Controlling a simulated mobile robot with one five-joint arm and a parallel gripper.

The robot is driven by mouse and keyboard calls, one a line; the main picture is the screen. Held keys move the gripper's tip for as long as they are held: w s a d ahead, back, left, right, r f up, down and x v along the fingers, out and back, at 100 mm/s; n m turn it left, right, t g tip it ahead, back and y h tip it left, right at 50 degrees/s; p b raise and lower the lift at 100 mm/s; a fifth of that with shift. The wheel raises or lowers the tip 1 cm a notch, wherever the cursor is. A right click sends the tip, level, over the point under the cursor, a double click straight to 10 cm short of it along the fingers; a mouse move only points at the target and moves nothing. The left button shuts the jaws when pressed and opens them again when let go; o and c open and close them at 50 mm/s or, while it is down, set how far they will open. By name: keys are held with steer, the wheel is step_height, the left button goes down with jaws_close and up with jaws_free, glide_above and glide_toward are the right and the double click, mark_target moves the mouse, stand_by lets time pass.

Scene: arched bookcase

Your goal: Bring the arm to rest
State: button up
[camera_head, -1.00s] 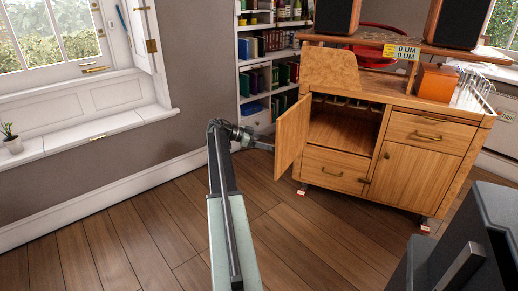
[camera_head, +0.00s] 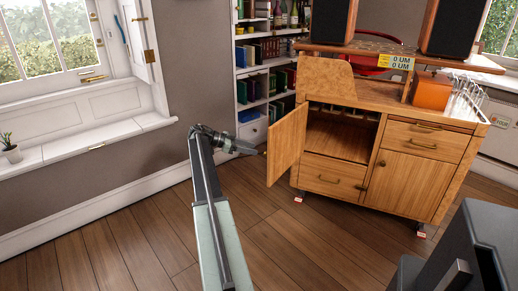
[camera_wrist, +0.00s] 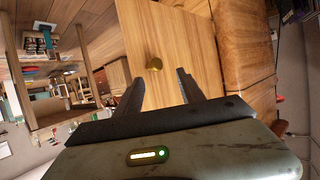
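My gripper (camera_wrist: 160,92) is open in the wrist view, its two dark fingers apart with nothing between them. Beyond the fingertips is a wooden cabinet door (camera_wrist: 172,45) with a round brass knob (camera_wrist: 154,64); the gripper appears apart from the knob. In the head view my arm reaches forward, and my gripper (camera_head: 258,151) is just left of the open cabinet door (camera_head: 287,145). The fingers are small there. The wooden cabinet (camera_head: 405,150) stands on wheels with its left compartment open.
A white bookcase (camera_head: 242,80) stands behind the door. A window sill (camera_head: 80,145) runs along the left wall. The wooden floor (camera_head: 150,240) is clear around my arm.

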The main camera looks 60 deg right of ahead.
steer(key=shift+w+a+r, duration=0.15)
steer(key=shift+w+a, duration=0.1)
steer(key=shift+w, duration=0.05)
